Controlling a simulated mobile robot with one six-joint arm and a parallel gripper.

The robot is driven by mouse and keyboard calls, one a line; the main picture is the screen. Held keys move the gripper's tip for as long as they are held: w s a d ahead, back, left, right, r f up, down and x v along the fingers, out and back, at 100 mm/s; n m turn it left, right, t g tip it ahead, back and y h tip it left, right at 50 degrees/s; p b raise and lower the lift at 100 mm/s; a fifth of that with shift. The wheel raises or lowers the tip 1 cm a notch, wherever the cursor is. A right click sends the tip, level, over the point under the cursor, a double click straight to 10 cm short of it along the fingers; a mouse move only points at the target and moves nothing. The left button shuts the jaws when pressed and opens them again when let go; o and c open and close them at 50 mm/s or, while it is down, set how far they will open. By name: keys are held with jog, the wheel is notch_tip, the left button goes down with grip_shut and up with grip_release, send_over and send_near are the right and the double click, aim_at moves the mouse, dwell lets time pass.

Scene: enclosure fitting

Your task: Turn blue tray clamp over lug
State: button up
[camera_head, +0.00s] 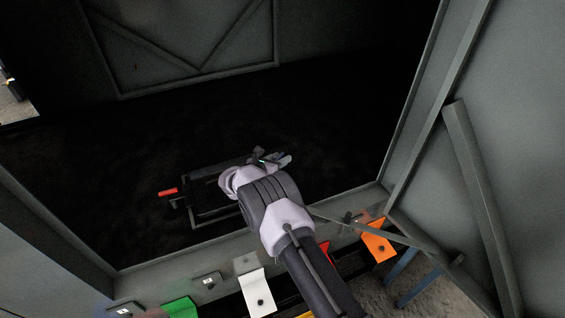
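My gripper (268,157) is at the far end of my arm, low inside the dark enclosure, beside the right end of a dark frame (212,214). My wrist covers much of that area, and the fingers are too small and dark to tell whether they are open or shut. A small bluish piece (281,159) shows at the gripper; it may be the blue tray clamp, but I cannot tell if it is held or touched. The lug cannot be made out.
A red-ended handle (168,192) sticks out left of the frame. Along the enclosure's front edge are green (181,307), white (257,290) and orange (378,241) tabs, and a red one (325,252) partly behind my arm. Braced panels stand at the back and right. The dark floor further back looks clear.

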jog(key=shift+x, duration=1)
jog(key=shift+a, duration=0.1)
grip_shut()
jog(key=shift+m+h, duration=0.4)
jog(key=shift+m+g+h, duration=0.3)
jog(key=shift+g, duration=0.3)
grip_release()
jog(key=shift+s+d, duration=0.1)
jog(key=shift+d, duration=0.1)
